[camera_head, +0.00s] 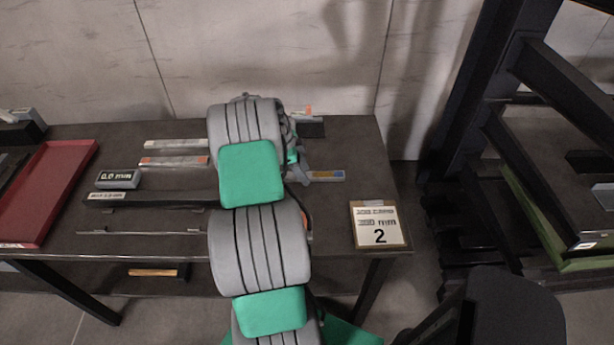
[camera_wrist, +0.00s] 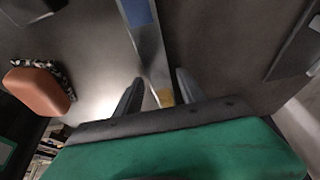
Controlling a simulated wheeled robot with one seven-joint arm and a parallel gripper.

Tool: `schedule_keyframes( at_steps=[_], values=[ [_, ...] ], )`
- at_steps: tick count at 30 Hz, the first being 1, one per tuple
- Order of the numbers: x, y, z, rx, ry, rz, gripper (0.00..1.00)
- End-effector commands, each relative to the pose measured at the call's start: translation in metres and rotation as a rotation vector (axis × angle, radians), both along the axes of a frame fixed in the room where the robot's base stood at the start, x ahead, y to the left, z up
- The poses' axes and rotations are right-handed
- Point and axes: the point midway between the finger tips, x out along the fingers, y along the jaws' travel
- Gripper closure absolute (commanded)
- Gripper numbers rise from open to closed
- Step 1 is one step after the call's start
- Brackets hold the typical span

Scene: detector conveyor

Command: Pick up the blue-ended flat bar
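The blue-ended flat bar (camera_head: 328,175) lies on the dark table, to the right of my arm in the head view. It is a grey metal bar with a blue patch and a yellow patch; part of it is hidden behind my gripper (camera_head: 300,172). In the wrist view the bar (camera_wrist: 150,55) runs from the top edge, where the blue patch shows, down between my two fingers to the yellow patch. My gripper (camera_wrist: 158,82) is open, with one finger on each side of the bar and gaps showing. I cannot tell how far the fingertips are above the table.
An orange-marked bar (camera_head: 173,161) and a pale-ended bar (camera_head: 176,144) lie left of my arm. A dark long block (camera_head: 150,198), a labelled grey block (camera_head: 118,179) and a red tray (camera_head: 50,190) are further left. A sign with a 2 (camera_head: 378,225) is at the front right.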

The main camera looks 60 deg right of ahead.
Motion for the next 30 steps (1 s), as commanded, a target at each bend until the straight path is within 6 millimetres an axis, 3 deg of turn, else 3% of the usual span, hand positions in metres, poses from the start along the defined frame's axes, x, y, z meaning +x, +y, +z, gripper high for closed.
schedule_keyframes(
  at_steps=[16,30],
  values=[
    [0.0002,0.0001,0.0005,0.0,0.0,0.0,0.99],
    [0.0002,-0.0001,0.0007,-0.001,0.0,0.0,1.0]
  ],
)
